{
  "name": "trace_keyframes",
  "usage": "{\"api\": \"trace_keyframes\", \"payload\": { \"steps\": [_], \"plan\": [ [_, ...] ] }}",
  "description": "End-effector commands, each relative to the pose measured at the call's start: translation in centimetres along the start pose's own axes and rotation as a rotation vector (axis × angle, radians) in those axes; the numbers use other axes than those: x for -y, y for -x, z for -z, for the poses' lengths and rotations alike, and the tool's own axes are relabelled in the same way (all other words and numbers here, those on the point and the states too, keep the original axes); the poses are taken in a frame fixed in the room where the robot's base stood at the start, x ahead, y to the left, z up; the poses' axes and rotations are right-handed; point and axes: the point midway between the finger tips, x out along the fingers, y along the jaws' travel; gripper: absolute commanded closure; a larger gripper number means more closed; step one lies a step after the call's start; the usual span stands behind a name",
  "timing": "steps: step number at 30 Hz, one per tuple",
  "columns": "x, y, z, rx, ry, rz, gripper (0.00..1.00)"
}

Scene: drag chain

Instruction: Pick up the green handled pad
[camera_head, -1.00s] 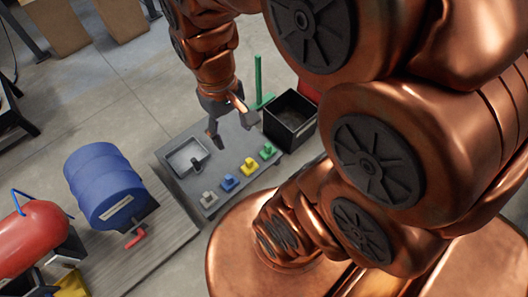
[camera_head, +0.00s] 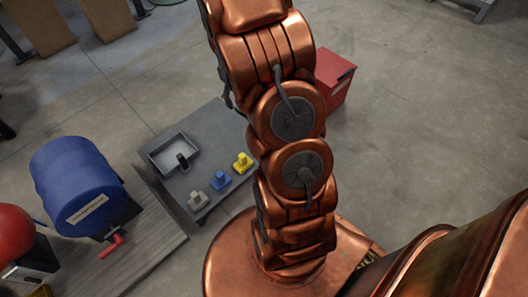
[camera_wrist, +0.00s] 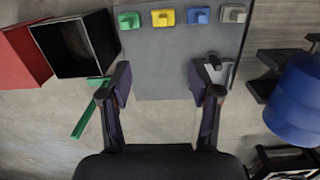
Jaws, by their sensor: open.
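The green handled pad (camera_wrist: 128,20) lies on the grey table (camera_wrist: 160,60), at the left end of a row of pads at the top of the wrist view. In the head view it is hidden behind my arm. My gripper (camera_wrist: 161,82) is open and empty, its two fingers wide apart over the table's near edge in the wrist view. The green pad is beyond the left fingertip, with a gap between them in the picture. In the head view my gripper does not show.
Yellow (camera_wrist: 163,17), blue (camera_wrist: 199,15) and grey (camera_wrist: 234,14) pads sit right of the green one. A grey tray (camera_head: 160,157) is on the table. A black open bin (camera_wrist: 97,40), red box (camera_wrist: 22,62), green post (camera_wrist: 84,122) and blue drum (camera_wrist: 300,95) stand around it.

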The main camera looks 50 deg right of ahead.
Motion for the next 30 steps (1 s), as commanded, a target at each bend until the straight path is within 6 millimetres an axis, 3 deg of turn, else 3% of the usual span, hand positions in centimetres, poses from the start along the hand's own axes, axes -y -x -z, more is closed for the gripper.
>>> {"api": "trace_keyframes", "payload": {
  "steps": [1, 6, 18, 24, 30],
  "plan": [
    [-1.1, -3.5, 0.7, 0.005, -0.002, 0.004, 0.38],
    [-4.7, -10.8, 2.9, -0.011, 0.008, 0.004, 0.38],
    [-11.3, -29.0, 5.7, -0.047, 0.035, 0.024, 0.38],
    [-13.0, -34.6, 6.1, -0.069, 0.044, 0.032, 0.38],
    [-13.6, -36.6, 6.3, -0.077, 0.048, 0.032, 0.38]
  ]
}}
